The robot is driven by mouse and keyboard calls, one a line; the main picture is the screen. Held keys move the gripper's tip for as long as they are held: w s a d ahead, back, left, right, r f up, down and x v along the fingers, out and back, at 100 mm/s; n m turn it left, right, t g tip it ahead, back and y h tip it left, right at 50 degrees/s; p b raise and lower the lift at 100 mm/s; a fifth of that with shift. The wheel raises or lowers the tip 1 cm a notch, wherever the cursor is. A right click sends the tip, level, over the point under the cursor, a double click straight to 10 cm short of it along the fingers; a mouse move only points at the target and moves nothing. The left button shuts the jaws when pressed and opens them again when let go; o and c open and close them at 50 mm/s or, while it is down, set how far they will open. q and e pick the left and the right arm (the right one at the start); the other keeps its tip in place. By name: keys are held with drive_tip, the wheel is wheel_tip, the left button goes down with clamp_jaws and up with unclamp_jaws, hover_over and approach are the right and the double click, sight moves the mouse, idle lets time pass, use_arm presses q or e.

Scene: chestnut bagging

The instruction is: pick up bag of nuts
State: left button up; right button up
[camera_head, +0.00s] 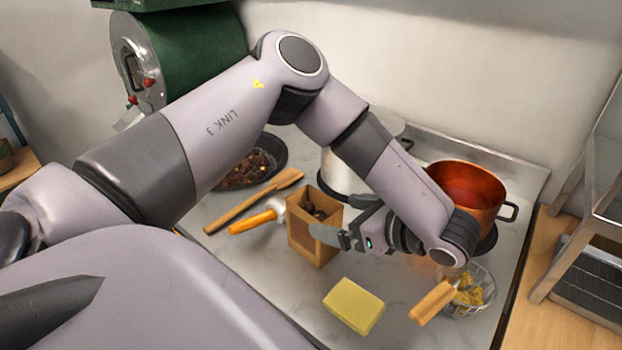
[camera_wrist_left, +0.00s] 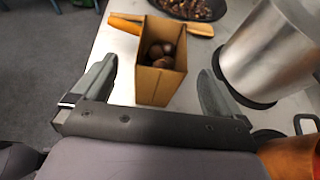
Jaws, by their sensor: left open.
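The bag of nuts (camera_head: 314,246) is an open-topped brown paper bag standing upright on the pale counter, with dark brown chestnuts inside. In the left wrist view the bag (camera_wrist_left: 158,87) stands between the two spread fingers, with a gap at its right side. My left gripper (camera_head: 341,222) is open at the bag's right side in the head view, with one finger in front of the bag and the other behind. It also shows in the left wrist view (camera_wrist_left: 155,88), empty. My right gripper is not in view.
A pan of chestnuts (camera_head: 281,146), a wooden spatula (camera_head: 240,207) and an orange-handled tool (camera_head: 252,221) lie behind and left. A silver pot (camera_head: 340,165) and copper pot (camera_head: 463,180) stand behind. A yellow sponge (camera_head: 353,306) and glass bowl (camera_head: 483,280) are in front.

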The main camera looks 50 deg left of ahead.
sight(298, 200)
use_arm(q)
drive_tip(key=shift+a+r+x, duration=0.1)
drive_tip(key=shift+r+x, duration=0.1)
drive_tip(key=shift+x, duration=1.05)
drive_tip(key=shift+a+r+x, duration=0.1)
drive_tip(key=shift+r+x, duration=0.15)
drive_tip(key=shift+x, duration=0.95)
drive_tip(key=shift+a+r+x, duration=0.1)
drive_tip(key=shift+r+x, duration=0.1)
drive_tip(key=shift+x, duration=1.05)
drive_tip(key=shift+w, duration=0.1)
drive_tip(key=c, duration=1.6)
drive_tip(key=shift+r, duration=0.1)
